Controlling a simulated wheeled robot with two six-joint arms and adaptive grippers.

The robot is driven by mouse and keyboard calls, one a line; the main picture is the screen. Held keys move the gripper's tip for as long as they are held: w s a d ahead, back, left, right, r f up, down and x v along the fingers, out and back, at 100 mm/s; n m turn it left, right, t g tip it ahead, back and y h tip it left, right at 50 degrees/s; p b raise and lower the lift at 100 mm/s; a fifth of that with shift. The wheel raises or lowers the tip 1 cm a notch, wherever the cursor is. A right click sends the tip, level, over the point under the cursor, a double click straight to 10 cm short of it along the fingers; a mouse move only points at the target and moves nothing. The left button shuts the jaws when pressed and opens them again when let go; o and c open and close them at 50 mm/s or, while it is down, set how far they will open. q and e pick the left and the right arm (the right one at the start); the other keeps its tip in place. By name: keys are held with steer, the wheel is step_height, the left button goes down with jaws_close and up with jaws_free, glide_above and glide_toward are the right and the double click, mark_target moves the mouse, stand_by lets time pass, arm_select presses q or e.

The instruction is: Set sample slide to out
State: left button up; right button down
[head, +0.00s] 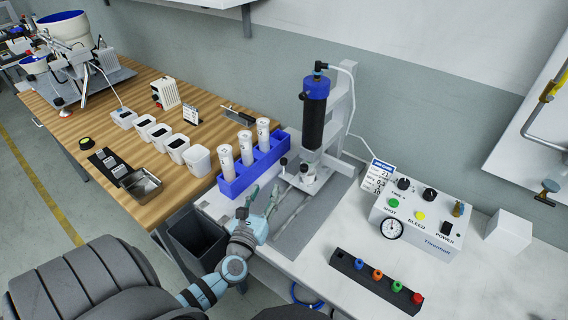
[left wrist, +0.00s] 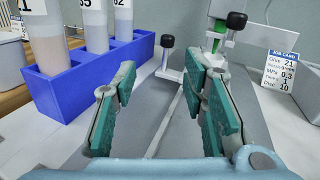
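The dispensing gantry (head: 345,110) stands at the back of the white bench, with a blue-capped black syringe (head: 315,105) upright on it. Two black knobs stand low at its foot, a left knob (head: 283,161) and a right knob (head: 304,168). In the left wrist view the left knob (left wrist: 167,41) tops a short post by a pale rail, and the right knob (left wrist: 236,20) is near a green nozzle (left wrist: 217,47). I cannot tell which part is the sample slide. My left gripper (head: 262,197) is open and empty, in front of the knobs and apart from them. My right gripper is out of view.
A blue rack (head: 232,186) with several cartridges stands close left of my left gripper. A control box (head: 415,222) with a gauge and a job card (head: 378,175) are at right. A black strip with coloured caps (head: 350,268) lies in front. A dark bin (head: 195,236) is below left.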

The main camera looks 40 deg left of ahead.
mark_target(282, 165)
arm_select(q)
steer(key=shift+w+f+m+h, duration=0.25)
steer(key=shift+w+m+h, duration=0.25)
steer(key=shift+w+m, duration=0.55)
steer(key=b+x, duration=0.2)
steer(key=x, duration=1)
steer(key=shift+b, duration=0.35)
steer(key=shift+w+a+r, duration=0.15)
steer(key=shift+w+r, duration=0.05)
steer(key=shift+w, duration=0.15)
jaws_close()
